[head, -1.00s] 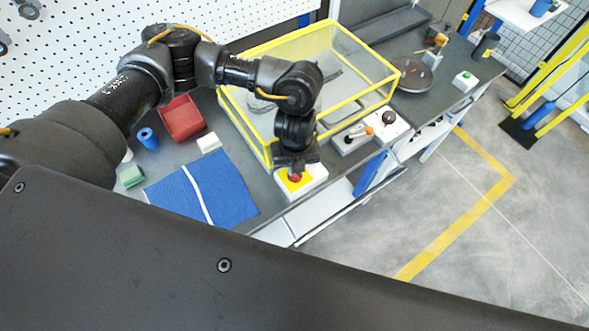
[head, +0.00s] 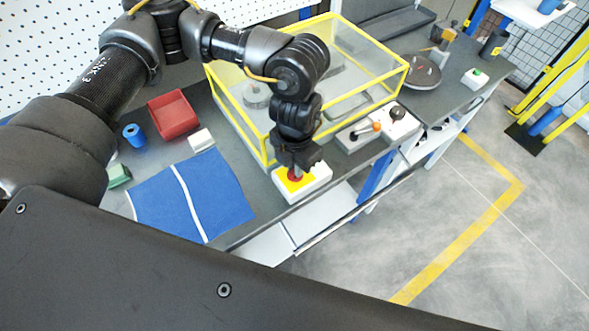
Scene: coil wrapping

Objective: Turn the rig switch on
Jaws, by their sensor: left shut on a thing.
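A red mushroom button (head: 294,176) on a yellow plate tops a white box (head: 315,189) at the bench's front edge. My left gripper (head: 296,172) points down onto this button and is shut on it; its fingers partly hide the red cap. To the right are a grey box with an orange-knobbed lever (head: 376,126) and a white box with a black knob (head: 397,113). A white box with a green button (head: 476,76) stands at the far right. I cannot tell which control is the rig switch. My right gripper is out of view.
A yellow-framed clear guard (head: 385,87) stands close behind my left gripper. A blue mat (head: 215,195), a red bin (head: 174,117), a blue spool (head: 134,134) and a white block (head: 200,139) lie to the left. A round grey disc (head: 421,74) sits at the right.

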